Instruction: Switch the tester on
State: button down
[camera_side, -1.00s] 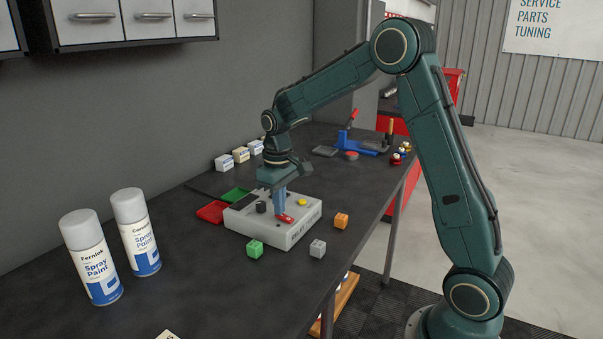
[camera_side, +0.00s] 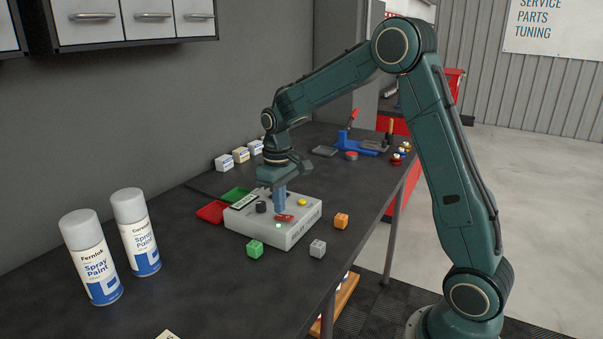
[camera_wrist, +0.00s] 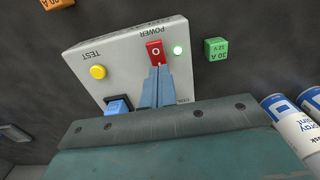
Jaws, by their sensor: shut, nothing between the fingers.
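The tester (camera_side: 272,224) is a light grey box on the dark bench, and it also shows in the wrist view (camera_wrist: 120,60). Its red power switch (camera_wrist: 155,52) is a rocker under the POWER label, with an O mark showing. A yellow TEST button (camera_wrist: 98,72) sits on the same face. My gripper (camera_wrist: 159,72) is shut and empty, its blue fingertips at the edge of the red switch. I cannot tell whether they touch it.
A green relay cube (camera_wrist: 215,49) lies beside the tester. An orange cube (camera_side: 341,221) and a grey cube (camera_side: 317,248) stand near it. Two spray cans (camera_side: 90,262) stand at left.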

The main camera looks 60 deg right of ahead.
aim_at(280, 216)
notch_tip(280, 216, up, 6)
dwell(0.9)
dwell(0.3)
jog(key=s+a+r+t, duration=0.2)
jog(key=s+a+r, duration=0.2)
jog(key=s, duration=0.3)
jog(key=s+a+r+t, duration=0.1)
jog(key=s+a+r, duration=0.25)
jog(key=s, duration=0.25)
jog(key=s+a+f+t, duration=0.1)
jog(key=s+a+t, duration=0.1)
jog(key=s, duration=1)
jog(key=shift+s+a+f+t, duration=0.25)
jog(key=shift+a+f+t, duration=0.1)
jog(key=shift+a, duration=0.15)
